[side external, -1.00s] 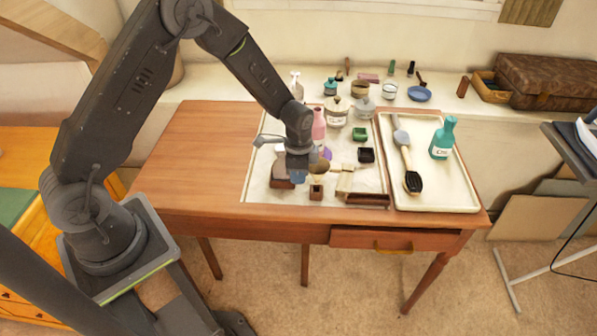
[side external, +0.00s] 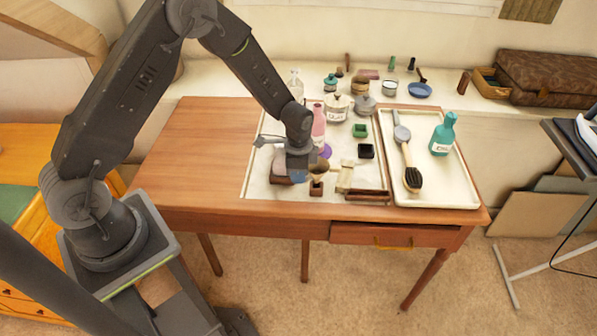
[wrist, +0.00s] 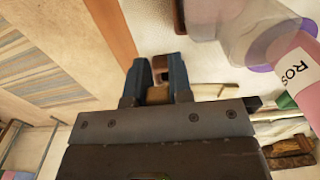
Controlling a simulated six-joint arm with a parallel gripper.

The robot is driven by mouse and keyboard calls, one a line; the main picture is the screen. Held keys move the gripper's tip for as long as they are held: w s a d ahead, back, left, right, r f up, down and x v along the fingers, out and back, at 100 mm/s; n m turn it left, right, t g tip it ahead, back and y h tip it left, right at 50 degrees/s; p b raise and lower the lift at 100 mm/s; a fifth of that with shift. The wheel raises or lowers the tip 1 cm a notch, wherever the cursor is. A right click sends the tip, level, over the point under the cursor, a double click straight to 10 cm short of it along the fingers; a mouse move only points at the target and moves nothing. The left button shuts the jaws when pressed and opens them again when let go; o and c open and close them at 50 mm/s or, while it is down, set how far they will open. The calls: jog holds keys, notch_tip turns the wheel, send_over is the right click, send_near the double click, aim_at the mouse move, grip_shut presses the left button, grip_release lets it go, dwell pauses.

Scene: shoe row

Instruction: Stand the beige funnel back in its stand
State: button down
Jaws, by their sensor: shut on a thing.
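My gripper (wrist: 160,80) is low over the left part of the pale mat on the table, and its blue fingertips also show in the side view (side external: 299,175). In the wrist view the fingers are shut on a small tan piece (wrist: 158,95), which I take to be the beige funnel. Most of it is hidden by the fingers and the gripper body. A brown block shows just beyond it between the fingertips. In the side view a tan rounded shape (side external: 319,168) sits right beside the fingers, above a small dark brown block (side external: 316,188), possibly the stand. I cannot tell whether they touch.
A pink bottle (side external: 318,127) stands close behind my gripper, with a purple disc near it. A beige piece (side external: 345,177) and a dark brown tray (side external: 367,196) lie to the right. A white tray (side external: 460,198) holds a brush and a teal bottle. The table's left side is clear.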

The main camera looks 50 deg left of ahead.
jog(key=shift+f, duration=0.15)
dwell(0.3)
jog(key=shift+f, duration=0.45)
jog(key=shift+f, duration=0.15)
jog(key=shift+f, duration=0.5)
jog(key=shift+r, duration=2)
jog(key=shift+f, duration=1.95)
